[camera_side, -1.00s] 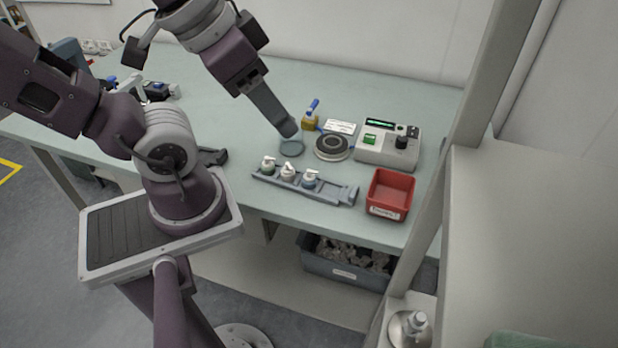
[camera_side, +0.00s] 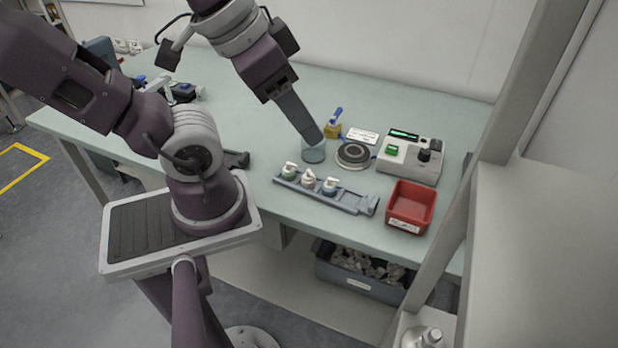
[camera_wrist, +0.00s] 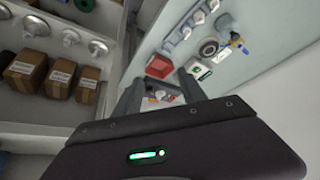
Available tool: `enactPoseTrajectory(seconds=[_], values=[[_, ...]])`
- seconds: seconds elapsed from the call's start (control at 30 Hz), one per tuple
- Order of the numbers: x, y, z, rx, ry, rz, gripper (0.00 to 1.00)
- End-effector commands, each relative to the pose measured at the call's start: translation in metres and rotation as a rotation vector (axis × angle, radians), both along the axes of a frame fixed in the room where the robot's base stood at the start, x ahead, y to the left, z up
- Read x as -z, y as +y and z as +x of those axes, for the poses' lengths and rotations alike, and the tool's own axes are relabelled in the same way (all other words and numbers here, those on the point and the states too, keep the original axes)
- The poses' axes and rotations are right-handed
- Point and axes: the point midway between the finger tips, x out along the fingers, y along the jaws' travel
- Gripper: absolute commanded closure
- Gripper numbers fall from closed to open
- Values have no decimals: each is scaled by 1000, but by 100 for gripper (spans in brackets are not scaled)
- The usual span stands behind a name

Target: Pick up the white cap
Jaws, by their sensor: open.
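A rail (camera_side: 352,203) lies on the bench in the side view, holding three small capped pieces in a row. The middle piece, the white cap (camera_side: 308,179), looks palest; a greenish-based one (camera_side: 289,171) is left of it and a bluish-based one (camera_side: 330,186) right. The same row shows small at the top of the wrist view, where I cannot tell the colours well. My gripper (camera_side: 316,139) is above and behind the rail, over a clear round vessel (camera_side: 313,154), apart from the cap. In the wrist view my gripper (camera_wrist: 160,92) has its two fingers apart, with nothing held.
A red bin (camera_side: 411,207) stands right of the rail. Behind are a black round disc (camera_side: 353,154), a white device (camera_side: 409,160) and a yellow-and-blue item (camera_side: 333,129). An upright post (camera_side: 508,90) stands at the right. The wrist view shows shelved boxes (camera_wrist: 62,79).

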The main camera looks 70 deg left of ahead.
Motion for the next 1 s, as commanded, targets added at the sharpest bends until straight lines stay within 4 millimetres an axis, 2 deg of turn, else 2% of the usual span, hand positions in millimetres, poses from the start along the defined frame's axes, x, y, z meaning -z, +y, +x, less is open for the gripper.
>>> enactPoseTrajectory(seconds=[0.37,0.43,0.73,0.87,1.0], values=[[0,0,0,0,0,0,51],[0,0,0,0,0,0,44],[1,2,2,-16,6,3,44],[23,30,26,-261,104,38,44],[79,88,57,-705,257,27,44]])
